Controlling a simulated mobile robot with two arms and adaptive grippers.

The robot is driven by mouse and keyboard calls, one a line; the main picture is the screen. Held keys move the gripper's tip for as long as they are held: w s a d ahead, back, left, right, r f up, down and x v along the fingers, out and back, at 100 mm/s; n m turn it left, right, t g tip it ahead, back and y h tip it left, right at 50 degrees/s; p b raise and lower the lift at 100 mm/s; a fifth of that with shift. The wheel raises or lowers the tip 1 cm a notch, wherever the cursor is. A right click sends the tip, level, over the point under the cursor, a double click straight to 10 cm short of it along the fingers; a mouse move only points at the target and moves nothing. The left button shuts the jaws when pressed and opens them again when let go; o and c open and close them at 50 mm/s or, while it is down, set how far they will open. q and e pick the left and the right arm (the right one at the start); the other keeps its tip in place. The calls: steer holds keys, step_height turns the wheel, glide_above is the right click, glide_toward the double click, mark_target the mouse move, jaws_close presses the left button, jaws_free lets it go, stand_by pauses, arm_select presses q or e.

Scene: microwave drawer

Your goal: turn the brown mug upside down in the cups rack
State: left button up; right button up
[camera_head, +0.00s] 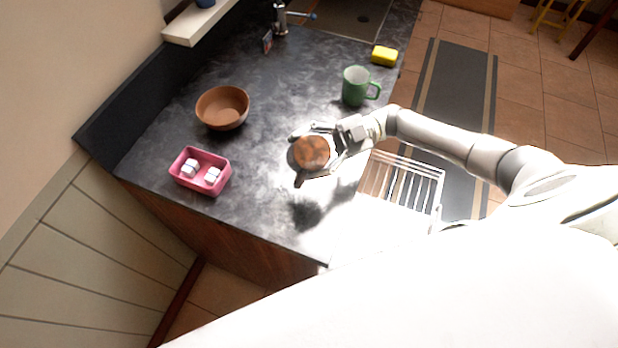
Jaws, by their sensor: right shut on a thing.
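The brown mug (311,154) is held over the dark counter, with its dark handle pointing down toward the near side. One round face of it is turned to the camera; I cannot tell surely whether this is its base or its opening. My right gripper (318,148) is shut on the mug, with fingers on either side of it. The white-barred cups rack (432,183) is to the right of the mug, partly hidden under my right arm and in bright glare. My left gripper is not in view.
A brown bowl (222,107) and a pink tray (183,183) with white pieces are at left. The sink (340,17) is at the back. Counter near the front is clear.

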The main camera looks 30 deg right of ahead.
steer(key=m+p, duration=0.2)
steer(key=m, duration=0.1)
steer(key=shift+r+m, duration=0.25)
steer(key=shift+m, duration=0.05)
steer(key=shift+m+t+p, duration=0.3)
steer(key=shift+m+p, duration=0.1)
steer(key=shift+m, duration=0.8)
steer(key=shift+f+m, duration=0.2)
steer(key=shift+m, duration=0.1)
steer(key=shift+a, duration=0.1)
